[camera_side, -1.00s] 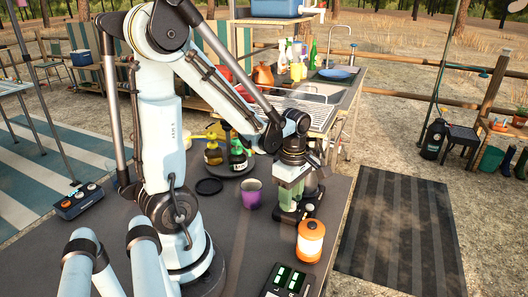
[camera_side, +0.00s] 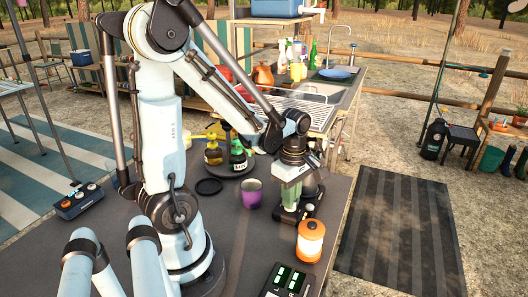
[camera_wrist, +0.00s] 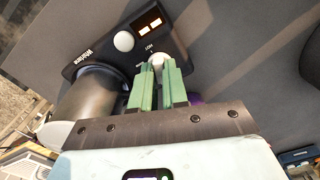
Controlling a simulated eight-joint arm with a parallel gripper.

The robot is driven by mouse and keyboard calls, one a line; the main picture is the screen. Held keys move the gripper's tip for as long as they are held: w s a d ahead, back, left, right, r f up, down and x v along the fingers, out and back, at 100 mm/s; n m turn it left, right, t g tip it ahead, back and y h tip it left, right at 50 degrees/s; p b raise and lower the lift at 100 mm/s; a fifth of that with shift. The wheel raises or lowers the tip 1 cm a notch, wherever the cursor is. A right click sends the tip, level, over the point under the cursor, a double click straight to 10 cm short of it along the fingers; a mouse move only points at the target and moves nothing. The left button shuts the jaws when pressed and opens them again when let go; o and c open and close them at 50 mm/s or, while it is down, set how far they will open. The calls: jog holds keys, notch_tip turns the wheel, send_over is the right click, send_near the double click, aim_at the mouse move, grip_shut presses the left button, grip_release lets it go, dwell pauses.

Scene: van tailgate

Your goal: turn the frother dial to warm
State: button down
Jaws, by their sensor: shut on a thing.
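The frother is a black base (camera_wrist: 98,47) with a metal jug (camera_wrist: 88,105) in the wrist view. Its pale round dial (camera_wrist: 156,60) sits between my green fingertips, with small markings beside it that include what looks like HOT. My gripper (camera_wrist: 156,72) points down and is shut on this dial. The fingers cover much of the dial, so I cannot tell which mark it points to. A second white knob (camera_wrist: 123,41) is uncovered beside it. In the side view my gripper (camera_side: 289,205) reaches down onto the frother (camera_side: 308,209), largely hiding it.
A purple mug (camera_side: 251,193) stands just left of my gripper. An orange and white lantern (camera_side: 310,241) stands in front of it. A black device with lit displays (camera_side: 284,283) lies at the table's front edge.

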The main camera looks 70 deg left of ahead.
jog(key=m, duration=0.9)
jog(key=shift+m, duration=0.3)
jog(key=m, duration=0.5)
jog(key=shift+m, duration=2.5)
jog(key=c, duration=1.1)
grip_release()
jog(key=shift+c, duration=0.2)
jog(key=shift+r, duration=0.1)
